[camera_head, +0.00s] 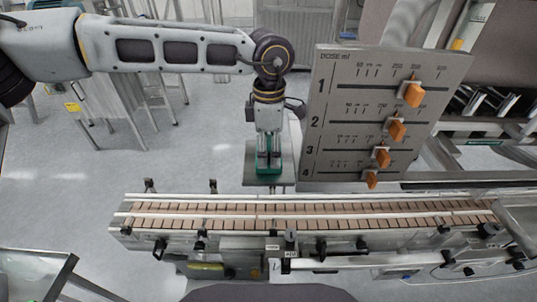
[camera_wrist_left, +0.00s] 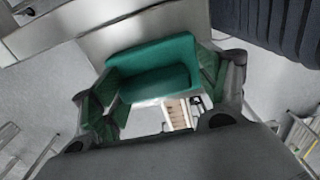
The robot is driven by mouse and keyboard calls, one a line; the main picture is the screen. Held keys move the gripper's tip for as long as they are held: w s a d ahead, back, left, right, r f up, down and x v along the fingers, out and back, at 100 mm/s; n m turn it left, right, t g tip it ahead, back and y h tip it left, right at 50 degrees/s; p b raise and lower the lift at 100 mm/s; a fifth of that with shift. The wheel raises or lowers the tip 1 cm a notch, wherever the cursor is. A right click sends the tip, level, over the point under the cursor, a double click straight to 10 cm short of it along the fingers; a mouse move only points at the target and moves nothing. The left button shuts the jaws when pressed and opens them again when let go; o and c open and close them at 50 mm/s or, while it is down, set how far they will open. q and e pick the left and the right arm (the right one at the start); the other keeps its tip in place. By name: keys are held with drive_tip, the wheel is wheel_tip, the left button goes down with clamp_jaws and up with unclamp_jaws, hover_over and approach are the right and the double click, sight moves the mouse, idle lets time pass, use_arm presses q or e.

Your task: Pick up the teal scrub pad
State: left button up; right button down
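The teal scrub pad (camera_head: 268,171) is at the lower end of my left gripper (camera_head: 268,159), over the grey plate (camera_head: 252,180) behind the conveyor. The left gripper points down at it. In the left wrist view the pad (camera_wrist_left: 153,62) lies between the two dark fingers with green inner faces (camera_wrist_left: 155,90), which sit at its left and right ends. The fingers are spread about as wide as the pad. Whether they press on it or only flank it cannot be told. Whether the pad touches the plate is unclear. My right gripper is not in view.
A grey dose panel (camera_head: 340,150) with orange sliders stands close to the right of my left gripper. A conveyor (camera_head: 300,208) with brown slats and metal rails runs across in front. Metal stands (camera_head: 125,85) are at the back left. Open floor (camera_head: 60,180) lies at the left.

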sight(269, 143)
use_arm(q)
drive_tip(key=shift+a+f, duration=0.1)
drive_tip(key=shift+f, duration=0.25)
drive_tip(key=shift+w+r, duration=0.1)
drive_tip(key=shift+r, duration=0.1)
drive_tip(key=shift+w+r, duration=0.1)
drive_tip(key=shift+r, duration=0.15)
drive_tip(key=c, duration=0.4)
wheel_tip(269, 143, up, 16)
drive_tip(key=shift+w+f+b, duration=0.1)
drive_tip(key=shift+f+b, duration=0.1)
drive_tip(key=shift+b, duration=0.95)
drive_tip(key=shift+c, duration=0.8)
drive_tip(key=shift+r, duration=0.85)
